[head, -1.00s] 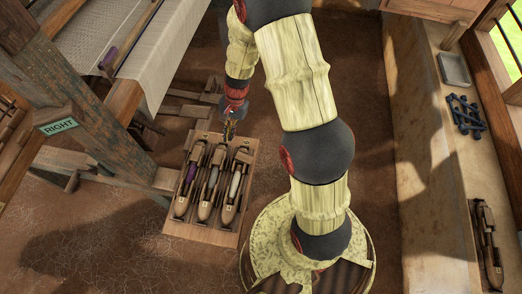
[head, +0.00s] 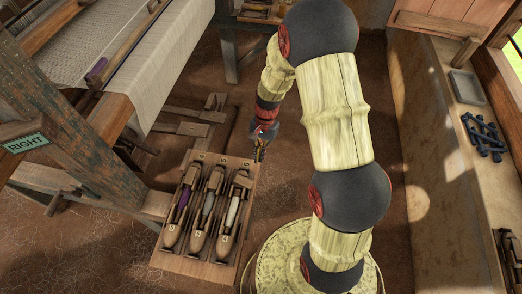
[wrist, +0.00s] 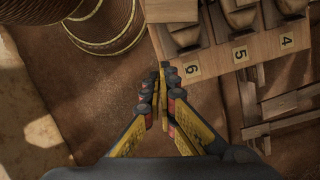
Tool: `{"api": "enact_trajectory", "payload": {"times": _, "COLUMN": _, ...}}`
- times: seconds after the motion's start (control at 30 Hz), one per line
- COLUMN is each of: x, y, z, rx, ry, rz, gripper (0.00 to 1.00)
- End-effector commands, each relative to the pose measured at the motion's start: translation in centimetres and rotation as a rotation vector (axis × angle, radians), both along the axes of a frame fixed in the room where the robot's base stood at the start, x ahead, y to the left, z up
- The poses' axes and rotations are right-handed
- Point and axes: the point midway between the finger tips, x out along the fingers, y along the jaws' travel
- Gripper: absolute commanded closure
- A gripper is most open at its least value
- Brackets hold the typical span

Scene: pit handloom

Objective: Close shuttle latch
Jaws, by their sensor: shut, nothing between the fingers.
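Three wooden shuttles lie side by side in a wooden rack (head: 190,266) in the head view. The left shuttle (head: 182,202) carries purple thread, the middle one (head: 208,207) grey thread and the right one (head: 234,208) white thread. My gripper (head: 259,156) is shut and empty, pointing down by the rack's far right corner. In the wrist view my gripper (wrist: 163,72) hangs beside the rack end marked 6, 5 and 4 (wrist: 240,53), nearest the 6. Shuttle ends show at that view's top edge. The shuttle latches are too small to make out.
The loom post with a RIGHT sign (head: 26,143) and the woven cloth (head: 150,60) stand left. Wooden treadles (head: 185,128) lie beyond the rack. A ledge at right holds a grey tray (head: 467,87) and dark blue parts (head: 483,135).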

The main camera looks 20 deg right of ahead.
Motion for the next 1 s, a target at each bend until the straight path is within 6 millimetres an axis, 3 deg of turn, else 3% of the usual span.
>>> {"api": "enact_trajectory", "payload": {"times": 0.1, "x": -0.4, "y": 0.5, "z": -2.7, "rx": 0.001, "ry": 0.004, "rz": 0.000, "gripper": 1.00}}
{"api": "enact_trajectory", "payload": {"times": 0.2, "x": -0.7, "y": 1.0, "z": -4.0, "rx": 0.000, "ry": 0.000, "rz": 0.001, "gripper": 1.00}}
{"api": "enact_trajectory", "payload": {"times": 0.5, "x": -2.9, "y": 3.6, "z": -3.6, "rx": 0.000, "ry": -0.001, "rz": 0.000, "gripper": 1.00}}
{"api": "enact_trajectory", "payload": {"times": 1.0, "x": -3.1, "y": 3.8, "z": -3.5, "rx": 0.000, "ry": 0.000, "rz": -0.006, "gripper": 1.00}}
